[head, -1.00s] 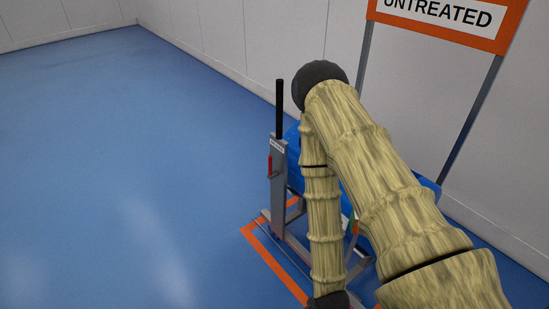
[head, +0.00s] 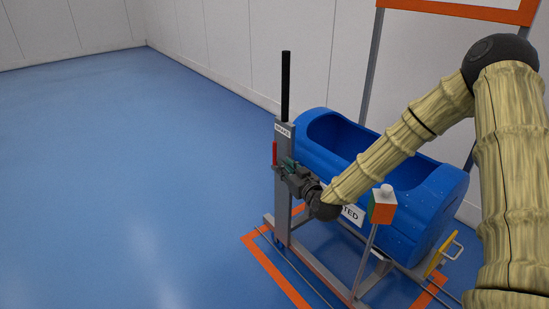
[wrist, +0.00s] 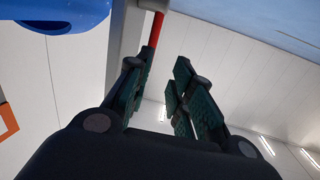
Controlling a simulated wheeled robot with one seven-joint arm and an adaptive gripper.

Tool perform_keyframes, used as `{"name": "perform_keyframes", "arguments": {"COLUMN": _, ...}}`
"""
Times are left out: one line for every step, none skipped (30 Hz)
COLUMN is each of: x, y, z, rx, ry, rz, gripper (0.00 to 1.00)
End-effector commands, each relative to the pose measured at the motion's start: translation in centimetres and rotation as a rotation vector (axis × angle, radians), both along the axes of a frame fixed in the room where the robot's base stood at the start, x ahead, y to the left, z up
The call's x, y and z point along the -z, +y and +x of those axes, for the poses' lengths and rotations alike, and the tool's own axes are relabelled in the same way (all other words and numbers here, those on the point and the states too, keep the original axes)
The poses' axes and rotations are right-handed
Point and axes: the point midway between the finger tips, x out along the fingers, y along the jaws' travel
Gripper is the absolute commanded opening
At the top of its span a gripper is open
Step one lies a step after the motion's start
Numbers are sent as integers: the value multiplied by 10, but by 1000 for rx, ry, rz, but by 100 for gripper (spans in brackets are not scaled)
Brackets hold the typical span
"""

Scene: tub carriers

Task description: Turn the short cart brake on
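The cart carries a blue tub (head: 425,205) on a grey frame. At its left end stands a grey post (head: 284,215) with a brake label (head: 283,131) and a black upright handle (head: 286,85). A red lever (head: 275,153) stands upright on the post's left side; it also shows in the wrist view (wrist: 156,32). My gripper (head: 284,168) is beside the post, close to the lower part of the lever. In the wrist view its green-padded fingers (wrist: 157,92) are apart, with the lever beyond them, nearer the left finger. I cannot tell whether they touch.
A post with an orange, green and white box (head: 383,207) stands in front of the tub, near my arm. A yellow piece with a handle (head: 436,262) is at the right end. Orange floor lines (head: 272,272) surround the cart. Blue floor at left is clear.

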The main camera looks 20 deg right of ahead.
Motion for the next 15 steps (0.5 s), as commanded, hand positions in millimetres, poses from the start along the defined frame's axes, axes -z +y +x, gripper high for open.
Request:
{"name": "perform_keyframes", "arguments": {"x": -4, "y": -6, "z": 5, "rx": 7, "ry": -30, "rz": -2, "gripper": 23}}
{"name": "perform_keyframes", "arguments": {"x": -9, "y": -7, "z": 7, "rx": 9, "ry": -43, "rz": -3, "gripper": 23}}
{"name": "perform_keyframes", "arguments": {"x": -13, "y": -10, "z": 10, "rx": 13, "ry": -58, "rz": -4, "gripper": 23}}
{"name": "perform_keyframes", "arguments": {"x": -16, "y": -11, "z": 11, "rx": 15, "ry": -66, "rz": -5, "gripper": 23}}
{"name": "perform_keyframes", "arguments": {"x": -18, "y": -12, "z": 13, "rx": 16, "ry": -72, "rz": -5, "gripper": 23}}
{"name": "perform_keyframes", "arguments": {"x": -20, "y": -12, "z": 15, "rx": 17, "ry": -77, "rz": -6, "gripper": 23}}
{"name": "perform_keyframes", "arguments": {"x": -21, "y": -12, "z": 17, "rx": 18, "ry": -79, "rz": -7, "gripper": 23}}
{"name": "perform_keyframes", "arguments": {"x": -21, "y": -12, "z": 19, "rx": 17, "ry": -80, "rz": -7, "gripper": 23}}
{"name": "perform_keyframes", "arguments": {"x": -21, "y": -11, "z": 23, "rx": 17, "ry": -79, "rz": -7, "gripper": 23}}
{"name": "perform_keyframes", "arguments": {"x": -20, "y": -10, "z": 26, "rx": 16, "ry": -79, "rz": -8, "gripper": 23}}
{"name": "perform_keyframes", "arguments": {"x": -20, "y": -10, "z": 29, "rx": 16, "ry": -79, "rz": -8, "gripper": 23}}
{"name": "perform_keyframes", "arguments": {"x": -20, "y": -9, "z": 35, "rx": 17, "ry": -79, "rz": -8, "gripper": 23}}
{"name": "perform_keyframes", "arguments": {"x": -19, "y": -8, "z": 39, "rx": 16, "ry": -78, "rz": -8, "gripper": 23}}
{"name": "perform_keyframes", "arguments": {"x": -19, "y": -7, "z": 44, "rx": 16, "ry": -77, "rz": -8, "gripper": 23}}
{"name": "perform_keyframes", "arguments": {"x": -19, "y": -7, "z": 51, "rx": 17, "ry": -78, "rz": -8, "gripper": 23}}
